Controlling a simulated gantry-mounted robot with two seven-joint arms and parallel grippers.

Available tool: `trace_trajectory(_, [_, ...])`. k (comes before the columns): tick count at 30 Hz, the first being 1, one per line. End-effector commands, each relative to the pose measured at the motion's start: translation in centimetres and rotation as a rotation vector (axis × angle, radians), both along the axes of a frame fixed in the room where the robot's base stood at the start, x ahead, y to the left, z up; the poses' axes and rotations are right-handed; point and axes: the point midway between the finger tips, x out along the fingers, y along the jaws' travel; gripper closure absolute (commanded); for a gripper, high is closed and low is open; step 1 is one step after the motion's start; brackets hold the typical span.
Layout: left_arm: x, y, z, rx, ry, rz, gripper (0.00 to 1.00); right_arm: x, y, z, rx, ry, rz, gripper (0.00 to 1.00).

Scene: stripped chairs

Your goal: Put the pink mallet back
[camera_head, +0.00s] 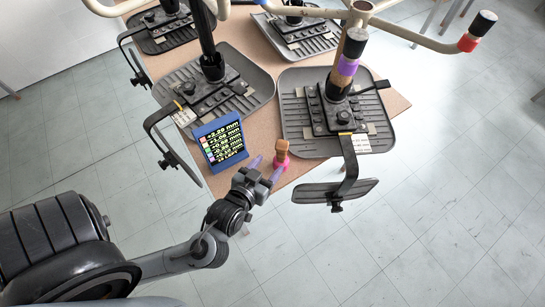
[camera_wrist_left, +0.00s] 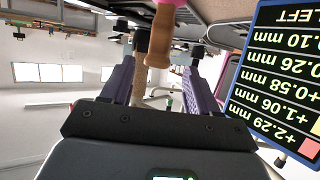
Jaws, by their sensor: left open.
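The pink mallet stands on its pink head (camera_head: 282,163) near the front corner of the brown board, with its brown wooden handle (camera_head: 282,149) pointing up. In the left wrist view the picture is upside down: the handle (camera_wrist_left: 158,48) appears between my finger tips, and the pink head shows at the top edge. My left gripper (camera_head: 266,167) is open, its two purple fingers just left of and in front of the mallet. I cannot tell whether the fingers reach around the handle. My right gripper is not in view.
A blue-framed display (camera_head: 221,141) with millimetre readings stands close left of the mallet; it also shows in the left wrist view (camera_wrist_left: 279,80). A chair mechanism on a black ribbed seat plate (camera_head: 301,148) stands at the right, with an armrest (camera_head: 318,192) overhanging the board's edge.

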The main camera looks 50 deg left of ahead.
Motion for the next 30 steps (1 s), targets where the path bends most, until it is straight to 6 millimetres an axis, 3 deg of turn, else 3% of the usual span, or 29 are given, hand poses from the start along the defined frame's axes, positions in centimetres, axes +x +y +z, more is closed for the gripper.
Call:
trace_trajectory(7, [-0.9,-2.0,-0.9,-0.052,0.115,-0.089,0.4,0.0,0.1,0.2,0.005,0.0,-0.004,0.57])
trace_trajectory(11, [-1.9,-4.0,-2.6,-0.094,0.294,-0.205,0.4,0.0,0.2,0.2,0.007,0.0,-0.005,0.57])
trace_trajectory(15, [-4.4,-5.3,-4.4,-0.098,0.525,-0.313,0.4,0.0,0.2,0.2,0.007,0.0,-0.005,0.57])
trace_trajectory(22, [-8.9,-4.9,-5.9,-0.044,0.821,-0.388,0.4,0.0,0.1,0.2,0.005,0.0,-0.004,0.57])
trace_trajectory(30, [-10.4,-4.4,-6.2,-0.018,0.906,-0.398,0.4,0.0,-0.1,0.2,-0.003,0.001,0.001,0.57])
